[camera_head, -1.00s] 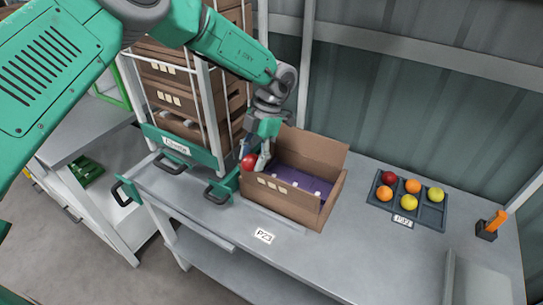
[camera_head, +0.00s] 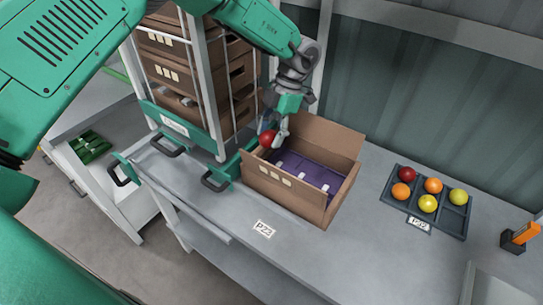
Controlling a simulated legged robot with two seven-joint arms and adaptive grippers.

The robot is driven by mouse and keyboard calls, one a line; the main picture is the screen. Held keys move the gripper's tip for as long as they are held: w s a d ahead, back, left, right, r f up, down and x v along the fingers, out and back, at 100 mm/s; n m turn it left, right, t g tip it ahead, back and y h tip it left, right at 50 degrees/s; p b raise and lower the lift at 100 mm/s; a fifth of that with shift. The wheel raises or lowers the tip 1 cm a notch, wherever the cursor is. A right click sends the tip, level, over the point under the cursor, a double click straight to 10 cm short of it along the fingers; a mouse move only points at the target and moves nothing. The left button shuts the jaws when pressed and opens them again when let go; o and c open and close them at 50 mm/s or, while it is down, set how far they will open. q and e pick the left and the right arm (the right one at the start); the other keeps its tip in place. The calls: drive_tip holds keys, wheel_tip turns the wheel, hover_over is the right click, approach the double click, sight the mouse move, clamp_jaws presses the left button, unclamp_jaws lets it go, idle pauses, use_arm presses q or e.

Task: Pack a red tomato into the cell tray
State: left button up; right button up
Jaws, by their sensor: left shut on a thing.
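My left gripper (camera_head: 273,139) is shut on a red tomato (camera_head: 267,138). It holds the tomato at the left end of an open cardboard box (camera_head: 286,193), about at rim height. Inside the box is a purple cell tray (camera_head: 312,174) with small white pieces on it; its left part is partly hidden by the gripper and the box wall. I cannot tell whether the tomato touches the box. My right gripper is not in view.
A dark sorting tray (camera_head: 456,228) at the right holds several red, orange and yellow tomatoes. An orange-handled tool (camera_head: 523,234) stands beyond it. A rack of stacked cardboard boxes (camera_head: 179,69) stands left of the box. The bench (camera_head: 320,258) front is clear.

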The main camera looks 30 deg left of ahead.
use_arm(q)
drive_tip(key=f+b, duration=0.3)
drive_tip(key=f, duration=0.1)
drive_tip(key=f+b, duration=0.4)
drive_tip(key=shift+w+d+f, duration=0.1)
drive_tip(key=shift+w, duration=0.1)
wheel_tip(320, 180, down, 2)
drive_tip(key=shift+d+f+b, duration=0.15)
drive_tip(key=shift+f+b, duration=0.1)
drive_tip(key=shift+b, duration=0.85)
drive_tip(key=shift+d+f, duration=0.1)
drive_tip(key=shift+f, duration=0.55)
drive_tip(key=shift+f+b, duration=0.3)
drive_tip(key=shift+f, duration=0.05)
drive_tip(key=shift+p, duration=0.3)
